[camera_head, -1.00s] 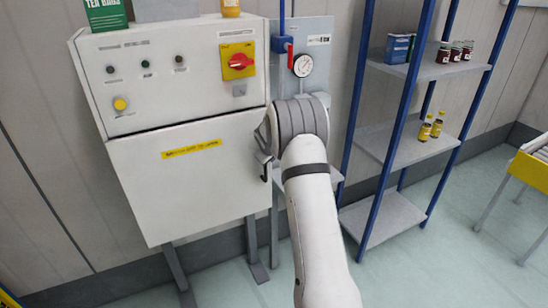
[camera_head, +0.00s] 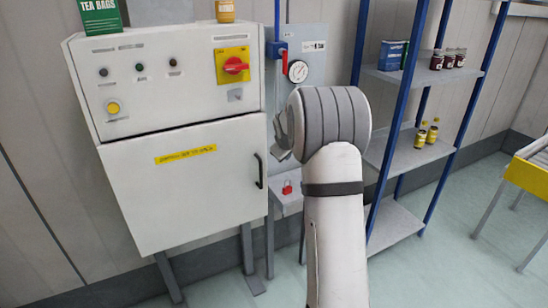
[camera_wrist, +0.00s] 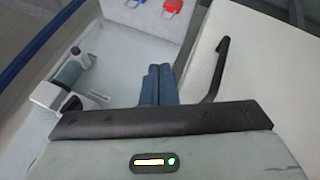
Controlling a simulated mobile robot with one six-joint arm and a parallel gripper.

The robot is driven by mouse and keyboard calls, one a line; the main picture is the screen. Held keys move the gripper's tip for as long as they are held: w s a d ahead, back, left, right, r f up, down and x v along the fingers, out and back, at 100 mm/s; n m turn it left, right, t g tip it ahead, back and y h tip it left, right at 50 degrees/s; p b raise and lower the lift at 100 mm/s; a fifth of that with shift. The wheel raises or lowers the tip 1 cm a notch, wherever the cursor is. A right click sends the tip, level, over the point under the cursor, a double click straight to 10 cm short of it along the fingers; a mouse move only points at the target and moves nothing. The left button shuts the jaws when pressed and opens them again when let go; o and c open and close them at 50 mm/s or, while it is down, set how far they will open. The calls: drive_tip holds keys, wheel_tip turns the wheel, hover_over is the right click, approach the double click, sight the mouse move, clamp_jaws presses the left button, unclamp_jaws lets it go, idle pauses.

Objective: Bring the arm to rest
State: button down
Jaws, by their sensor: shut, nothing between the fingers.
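My arm rises from the bottom of the head view, with its large grey joint in front of the gap between the cabinet and the shelf rack. My gripper (camera_wrist: 160,85) is shut and empty in the wrist view, its two dark blue-grey fingers together. In the head view it is mostly hidden behind the arm joint; only a grey part shows at the joint's left edge. The fingers are apart from the black door handle (camera_wrist: 220,68), which is to their right. That handle (camera_head: 259,171) is on the closed white cabinet door (camera_head: 190,195).
The white control cabinet (camera_head: 155,85) has a red rotary switch (camera_head: 235,65). A gauge (camera_head: 298,71) is on the panel behind the arm. A red padlock (camera_head: 287,188) is on a small grey stand. A blue shelf rack (camera_head: 405,100) with jars and bottles is right of the arm.

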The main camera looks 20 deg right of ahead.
drive_tip(key=s+a+r+m+g+y, duration=0.1)
drive_tip(key=s+a+r, duration=0.3)
drive_tip(key=s+a, duration=0.45)
drive_tip(key=s+a+r+m+g, duration=0.1)
drive_tip(key=s+a+r, duration=0.35)
drive_tip(key=s, duration=0.65)
drive_tip(key=s+a+f+m+y, duration=0.1)
drive_tip(key=s+a, duration=0.3)
drive_tip(key=s, duration=0.6)
drive_tip(key=s+a+f+m+g+y, duration=0.1)
drive_tip(key=s+a+f, duration=0.1)
drive_tip(key=s, duration=0.9)
drive_tip(key=shift+s+a, duration=0.3)
drive_tip(key=shift+a, duration=0.6)
drive_tip(key=c, duration=2.2)
unclamp_jaws()
drive_tip(key=shift+f, duration=0.1)
